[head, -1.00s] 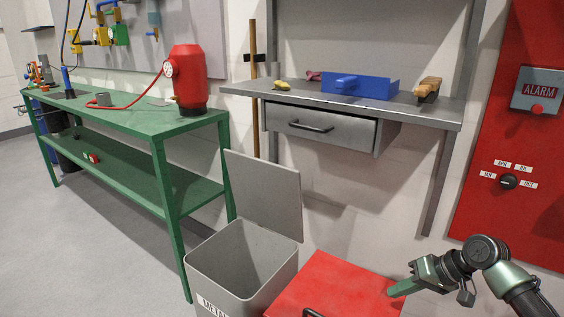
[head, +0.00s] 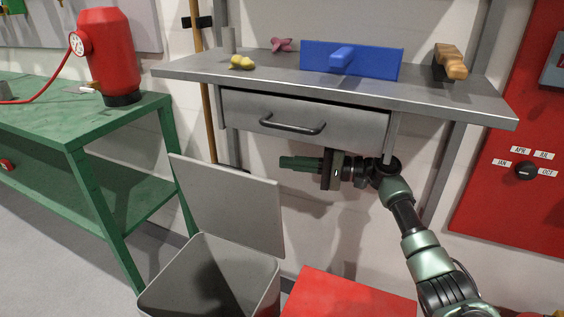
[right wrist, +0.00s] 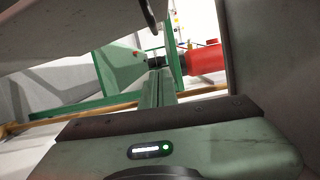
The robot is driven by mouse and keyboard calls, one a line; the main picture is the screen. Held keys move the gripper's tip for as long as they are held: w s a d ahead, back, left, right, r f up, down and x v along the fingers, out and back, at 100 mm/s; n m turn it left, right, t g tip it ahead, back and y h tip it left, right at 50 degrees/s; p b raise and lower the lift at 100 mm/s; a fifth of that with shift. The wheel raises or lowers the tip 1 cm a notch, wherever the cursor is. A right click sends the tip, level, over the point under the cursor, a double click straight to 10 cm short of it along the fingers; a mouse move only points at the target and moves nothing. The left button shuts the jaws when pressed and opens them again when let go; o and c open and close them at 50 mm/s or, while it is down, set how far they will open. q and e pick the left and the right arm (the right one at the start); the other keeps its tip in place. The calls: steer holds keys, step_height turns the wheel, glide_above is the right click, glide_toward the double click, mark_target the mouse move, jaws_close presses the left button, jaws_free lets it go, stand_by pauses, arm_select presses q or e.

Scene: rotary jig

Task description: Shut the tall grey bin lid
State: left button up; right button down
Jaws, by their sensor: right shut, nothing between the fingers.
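The tall grey bin (head: 167,294) stands open at the lower middle of the head view. Its grey lid (head: 228,205) stands up, tilted back, hinged at the far side of the bin. My right gripper (head: 283,162) is shut and empty, its green fingers pointing left. In the head view it is just above the lid's upper right corner and below the drawer; I cannot tell whether it touches the lid. The shut fingers also show in the right wrist view (right wrist: 157,82). My left gripper is not in view.
A grey drawer (head: 350,120) under the metal shelf (head: 270,82) is above my right gripper. A red surface (head: 345,295) lies right of the bin. The green workbench (head: 85,125) with a red tank (head: 108,55) is at the left.

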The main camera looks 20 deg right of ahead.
steer(key=w+a, duration=0.1)
steer(key=a, duration=0.8)
steer(key=shift+a, duration=0.2)
steer(key=shift+w+a+r, duration=0.1)
